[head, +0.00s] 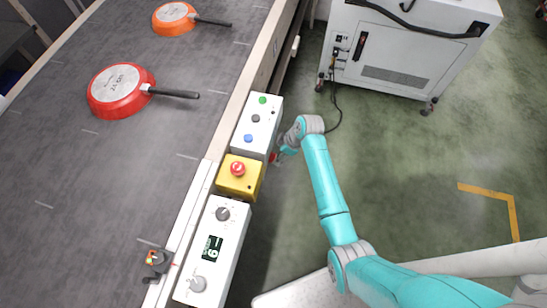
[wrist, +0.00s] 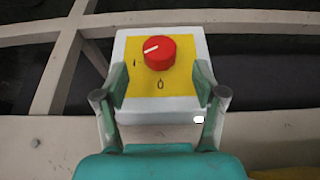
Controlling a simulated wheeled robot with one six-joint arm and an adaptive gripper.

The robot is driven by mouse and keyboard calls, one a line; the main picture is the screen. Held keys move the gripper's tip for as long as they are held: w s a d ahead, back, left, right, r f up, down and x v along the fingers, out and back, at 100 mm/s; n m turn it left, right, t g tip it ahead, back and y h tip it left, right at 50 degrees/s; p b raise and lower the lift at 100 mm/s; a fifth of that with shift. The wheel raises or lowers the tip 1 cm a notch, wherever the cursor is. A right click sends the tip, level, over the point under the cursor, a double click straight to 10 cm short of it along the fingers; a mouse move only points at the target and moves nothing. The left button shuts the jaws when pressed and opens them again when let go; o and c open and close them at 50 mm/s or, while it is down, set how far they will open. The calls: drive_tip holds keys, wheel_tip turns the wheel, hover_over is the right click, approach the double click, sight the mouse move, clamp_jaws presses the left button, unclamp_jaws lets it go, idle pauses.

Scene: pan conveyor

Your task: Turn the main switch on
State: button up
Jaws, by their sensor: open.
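The main switch is a red rotary knob (wrist: 159,52) on a yellow plate (wrist: 180,82) of a white box (wrist: 160,117) in the wrist view. "I" is printed to its lower left and "0" below it. The knob's white line lies on its left part and points left, slightly down, toward the I side. My gripper (wrist: 160,72) is open, with one finger on each side of the box front and the knob between and beyond them. In the head view a bit of the red knob (head: 273,157) shows beside my gripper (head: 282,153); contact cannot be told.
Control boxes line the conveyor (head: 110,160): a white button box (head: 257,122), a yellow emergency-stop box (head: 240,178) and a white dial box (head: 213,245). A red pan (head: 118,90) and an orange pan (head: 174,18) lie on the belt.

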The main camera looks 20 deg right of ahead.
sight(275, 156)
drive_tip(key=shift+x, duration=2.8)
drive_tip(key=shift+d, duration=0.1)
drive_tip(key=c, duration=1.1)
